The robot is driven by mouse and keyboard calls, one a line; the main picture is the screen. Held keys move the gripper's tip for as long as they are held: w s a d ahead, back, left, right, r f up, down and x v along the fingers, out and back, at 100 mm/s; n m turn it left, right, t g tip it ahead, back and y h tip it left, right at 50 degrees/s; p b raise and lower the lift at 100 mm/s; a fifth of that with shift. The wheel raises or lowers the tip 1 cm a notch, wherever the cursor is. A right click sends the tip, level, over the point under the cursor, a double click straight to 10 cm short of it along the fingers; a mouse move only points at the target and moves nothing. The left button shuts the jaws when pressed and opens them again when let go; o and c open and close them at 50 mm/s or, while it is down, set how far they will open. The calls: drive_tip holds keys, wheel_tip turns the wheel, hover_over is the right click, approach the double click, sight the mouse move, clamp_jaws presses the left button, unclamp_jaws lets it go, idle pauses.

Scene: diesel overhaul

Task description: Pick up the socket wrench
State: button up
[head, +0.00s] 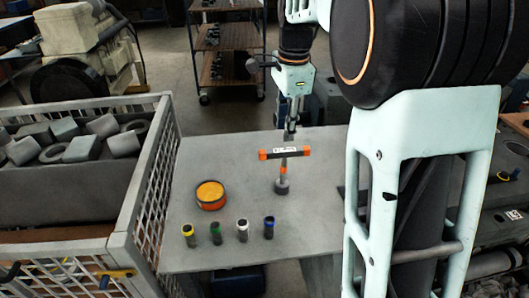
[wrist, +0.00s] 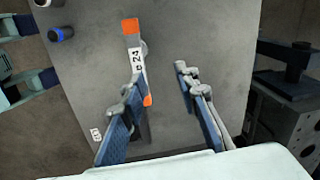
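The socket wrench (head: 284,154) stands upright on the grey table, with a T-handle that has orange ends and a white label. In the wrist view its handle (wrist: 137,62) runs from the top middle down to the left finger, and the label reads 24. My gripper (wrist: 160,82) is open, with nothing between its fingers that I can see held. The handle's near end lies close to the left fingertip; I cannot tell whether they touch. In the head view my gripper (head: 291,132) is just behind and above the handle. The lower shaft is mostly hidden in the wrist view.
The grey table (head: 210,160) also holds an orange round filter (head: 211,195) and several small cylinders with coloured caps (head: 242,231) at the front. A mesh crate (head: 150,175) of parts borders the left. Machinery (wrist: 290,75) stands right of the table in the wrist view.

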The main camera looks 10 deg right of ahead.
sight(282, 149)
drive_tip(key=shift+s+a+f+m+g, duration=0.5)
drive_tip(key=shift+s+f+m+g, duration=0.1)
drive_tip(key=shift+s+f+m, duration=0.1)
drive_tip(key=f, duration=0.4)
drive_tip(key=shift+s+f, duration=0.25)
drive_tip(key=shift+f, duration=0.05)
drive_tip(key=f, duration=0.6)
drive_tip(key=shift+s+f, duration=0.2)
drive_tip(key=shift+f, duration=0.05)
clamp_jaws()
